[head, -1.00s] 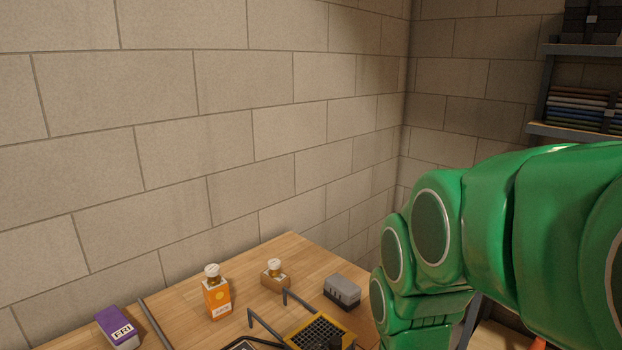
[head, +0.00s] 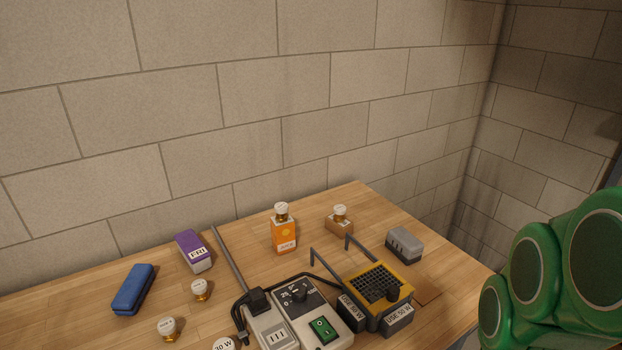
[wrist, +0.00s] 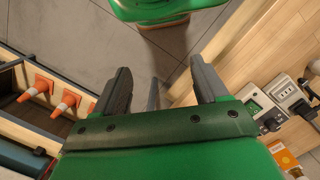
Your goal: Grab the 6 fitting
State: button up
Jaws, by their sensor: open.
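Several small brass fittings with white tops stand on the wooden bench (head: 225,270) in the head view. One fitting (head: 281,210) is on top of an orange juice carton, and another (head: 340,212) is on a small cardboard block. A third fitting (head: 199,289) and a further fitting (head: 168,326) stand at the front left. A white top (head: 224,344) marked like "30 W" is cut by the bottom edge. I cannot read a 6 on any of them. My gripper (wrist: 160,67) is open and empty in the wrist view, above grey floor beside the bench edge, away from the fittings.
A purple FRI box (head: 194,250), a blue case (head: 133,289), a soldering unit with green switch (head: 323,329), a yellow-framed holder (head: 375,285) and a grey block (head: 404,245) crowd the bench. A block wall is behind. Orange cones (wrist: 40,86) are at left in the wrist view.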

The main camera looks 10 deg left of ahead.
jog(key=w+a+f+m+t+y, duration=0.3)
jog(key=w+a, duration=0.9)
jog(key=a, duration=0.3)
jog(key=m+t+y, duration=0.6)
jog(key=m+t, duration=0.2)
jog(key=m, duration=1.3)
send_over(165, 332)
jog(key=d, duration=0.3)
notch_tip(165, 332, down, 9)
jog(key=s+f+m, duration=0.2)
jog(key=s+f+m+t+h, duration=0.1)
jog(key=s+f+m, duration=0.1)
jog(key=shift+a, duration=0.2)
jog(key=shift+s+d+f+m+t, duration=0.1)
jog(key=shift+s+f+m+t, duration=0.15)
jog(key=shift+m+t, duration=0.2)
jog(key=shift+x, duration=0.8)
jog(key=shift+w+a+f+h, duration=0.2)
jog(key=shift+w+f+h, duration=0.1)
jog(key=shift+w, duration=0.2)
